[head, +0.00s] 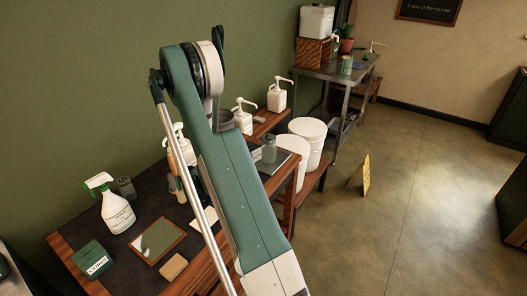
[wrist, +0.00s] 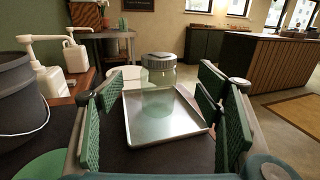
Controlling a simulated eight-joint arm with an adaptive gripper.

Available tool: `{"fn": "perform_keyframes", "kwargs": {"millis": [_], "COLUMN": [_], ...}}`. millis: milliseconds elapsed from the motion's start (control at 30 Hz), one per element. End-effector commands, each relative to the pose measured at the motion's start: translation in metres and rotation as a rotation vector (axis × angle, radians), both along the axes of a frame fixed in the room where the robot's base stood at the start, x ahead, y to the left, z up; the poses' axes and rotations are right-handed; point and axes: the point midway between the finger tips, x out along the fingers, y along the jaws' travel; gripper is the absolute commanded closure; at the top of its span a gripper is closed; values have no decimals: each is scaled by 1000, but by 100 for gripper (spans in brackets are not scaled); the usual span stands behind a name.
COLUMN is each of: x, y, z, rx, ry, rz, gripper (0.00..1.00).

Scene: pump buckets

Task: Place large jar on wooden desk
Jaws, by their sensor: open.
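A large glass jar with a grey lid (wrist: 158,62) stands upright on a shallow metal tray (wrist: 140,133) in the wrist view. In the head view the jar (head: 269,151) shows just right of my arm, at the far end of the wooden desk (head: 70,239), which has a dark top. My gripper (wrist: 160,88) is open, with its green pads to the left and right of the jar as seen from the wrist. The pads show no contact with it. In the head view my arm hides the gripper and the middle of the desk.
A dark bucket (wrist: 18,100) and white pump bottles (wrist: 48,68) stand left of the tray. White buckets (head: 308,134) stand beyond the desk. A spray bottle (head: 116,211), a green box (head: 94,260) and a framed panel (head: 159,241) occupy the near desk. A yellow sign (head: 365,176) stands on open floor.

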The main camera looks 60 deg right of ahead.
Motion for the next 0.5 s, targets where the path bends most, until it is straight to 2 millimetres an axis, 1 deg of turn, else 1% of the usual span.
{"fn": "perform_keyframes", "kwargs": {"millis": [67, 300, 400, 500], "x": [-2, -11, -12, -12], "y": [-6, -37, -44, -44], "z": [0, 0, 0, 1], "rx": [0, -2, -2, -3], "ry": [-1, -4, -4, -3], "rz": [2, 17, 21, 23], "gripper": [35, 35, 35, 35]}}
